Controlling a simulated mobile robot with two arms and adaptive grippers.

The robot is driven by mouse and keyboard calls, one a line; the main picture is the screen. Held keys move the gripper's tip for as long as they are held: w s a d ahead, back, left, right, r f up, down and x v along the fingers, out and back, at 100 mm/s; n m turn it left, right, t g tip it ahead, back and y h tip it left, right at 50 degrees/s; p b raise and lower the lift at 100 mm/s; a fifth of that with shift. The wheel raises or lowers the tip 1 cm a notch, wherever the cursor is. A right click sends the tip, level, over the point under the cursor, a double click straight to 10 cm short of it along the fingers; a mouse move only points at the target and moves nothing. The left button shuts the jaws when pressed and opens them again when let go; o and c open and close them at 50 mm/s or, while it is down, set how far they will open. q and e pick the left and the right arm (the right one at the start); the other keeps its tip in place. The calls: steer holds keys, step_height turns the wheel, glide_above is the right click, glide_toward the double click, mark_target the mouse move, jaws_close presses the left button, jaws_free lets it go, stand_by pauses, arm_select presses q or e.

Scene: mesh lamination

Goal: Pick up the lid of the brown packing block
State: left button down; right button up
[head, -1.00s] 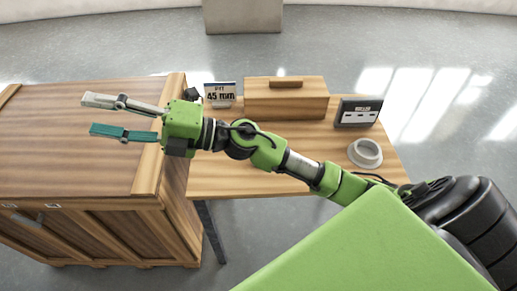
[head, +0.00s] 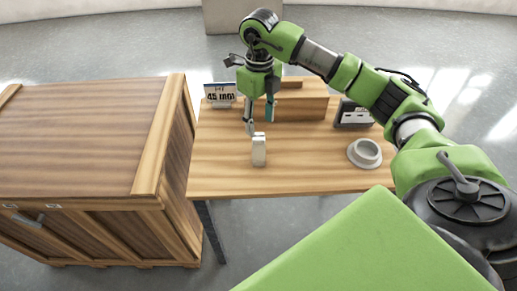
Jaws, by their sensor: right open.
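A brown wooden block (head: 312,109) with a flat top and a small bar handle (head: 293,85) stands at the back of the small table; it appears to be the packing block. Its left part is hidden behind my right gripper (head: 264,138). I cannot make out a seam between lid and body. The right gripper points down in front of the block, with its teal and grey fingers apart and nothing seen between them. I cannot tell whether it touches the block. My left gripper is not in view.
On the wooden table (head: 215,170) stand a "45 mm" sign (head: 219,94) at the back left, a dark sign (head: 355,113) and a grey ring-shaped dish (head: 365,153) at right. A large wooden crate (head: 85,140) stands close at left.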

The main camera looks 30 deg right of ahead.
mark_target(260, 136)
step_height(260, 136, down, 7)
steer(key=shift+r+p, duration=0.2)
steer(key=shift+p, duration=0.1)
steer(key=f, duration=0.2)
steer(key=f+p, duration=0.1)
steer(key=f, duration=0.1)
steer(key=shift+s+a+f, duration=0.1)
steer(key=shift+a, duration=0.1)
steer(key=shift+f, duration=0.6)
steer(key=c, duration=1.3)
